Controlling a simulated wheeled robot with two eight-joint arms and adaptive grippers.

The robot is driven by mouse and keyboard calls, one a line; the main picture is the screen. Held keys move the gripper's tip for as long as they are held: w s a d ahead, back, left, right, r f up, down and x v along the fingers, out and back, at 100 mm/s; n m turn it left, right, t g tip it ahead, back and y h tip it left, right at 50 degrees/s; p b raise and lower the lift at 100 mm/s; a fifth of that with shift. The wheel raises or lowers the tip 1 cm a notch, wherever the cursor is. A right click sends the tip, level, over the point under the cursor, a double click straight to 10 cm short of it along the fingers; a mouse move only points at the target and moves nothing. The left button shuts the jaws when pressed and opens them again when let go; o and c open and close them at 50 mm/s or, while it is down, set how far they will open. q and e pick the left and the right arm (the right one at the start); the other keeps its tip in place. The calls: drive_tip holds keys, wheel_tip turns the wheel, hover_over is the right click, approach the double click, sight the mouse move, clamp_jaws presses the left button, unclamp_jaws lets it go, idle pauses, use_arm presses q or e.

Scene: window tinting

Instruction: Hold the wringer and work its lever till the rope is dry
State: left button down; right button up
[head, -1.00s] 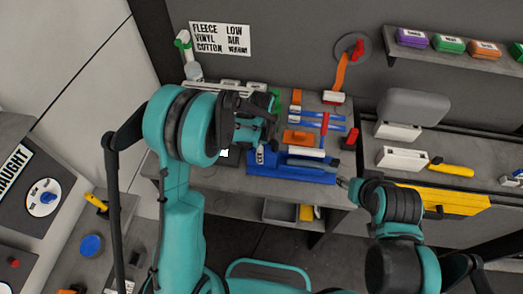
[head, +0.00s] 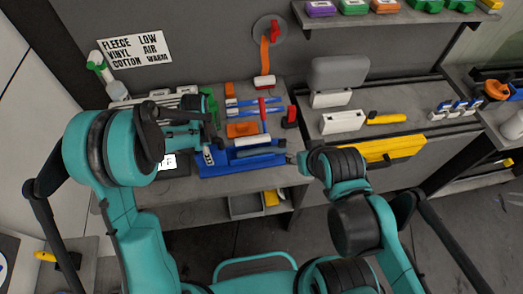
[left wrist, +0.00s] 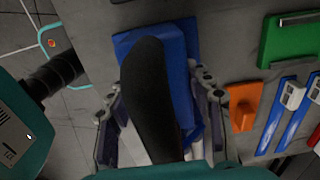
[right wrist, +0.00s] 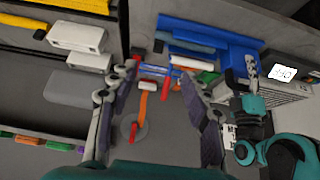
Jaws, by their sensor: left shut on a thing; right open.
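The blue wringer (head: 240,166) lies on the bench, with a blue-grey bar along its top. It also shows in the right wrist view (right wrist: 245,47) and the left wrist view (left wrist: 124,42). My left gripper (head: 208,150) is at the wringer's left end and shut on it. In the left wrist view, its fingers flank the blue body, and a long dark piece covers part of it. My right gripper (head: 292,158) is open and empty beside the wringer's right end. Its spread fingers show in the right wrist view (right wrist: 160,95). I cannot clearly make out the rope or the lever.
Behind the wringer lie an orange block (head: 242,130), a red-handled squeegee (head: 263,112) and blue tools. A small display (head: 168,161) stands at left. White holders (head: 342,122) and a yellow-handled tool (head: 386,119) are at right. A grey tray (head: 246,206) sits below the bench.

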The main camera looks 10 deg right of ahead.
drive_tip(key=c, duration=0.5)
drive_tip(key=shift+w+a+r, duration=0.1)
drive_tip(key=shift+w+r, duration=0.05)
drive_tip(key=shift+w, duration=0.15)
clamp_jaws()
drive_tip(key=w+a+m+g+y, duration=0.2)
drive_tip(key=w+m+y, duration=0.5)
drive_tip(key=w, duration=1.3)
drive_tip(key=w+d+f+m+y, duration=0.1)
drive_tip(key=w+d+f+y, duration=0.1)
drive_tip(key=w+f, duration=0.1)
drive_tip(key=w+d+f+m+t+y, duration=0.1)
drive_tip(key=w+d+f+y, duration=0.1)
drive_tip(key=w, duration=0.3)
drive_tip(key=w+d+f+m+y, duration=0.1)
drive_tip(key=w+d+f+y, duration=0.1)
drive_tip(key=w+d+f, duration=0.1)
drive_tip(key=shift+w+d+f, duration=0.25)
drive_tip(key=shift+w+f, duration=0.15)
drive_tip(key=shift+w, duration=0.3)
drive_tip(key=shift+w+d+f, duration=0.1)
drive_tip(key=shift+d+f, duration=0.25)
drive_tip(key=shift+f, duration=0.2)
drive_tip(key=a, duration=0.9)
drive_tip(key=shift+w+f+y, duration=0.3)
drive_tip(key=shift+w, duration=0.05)
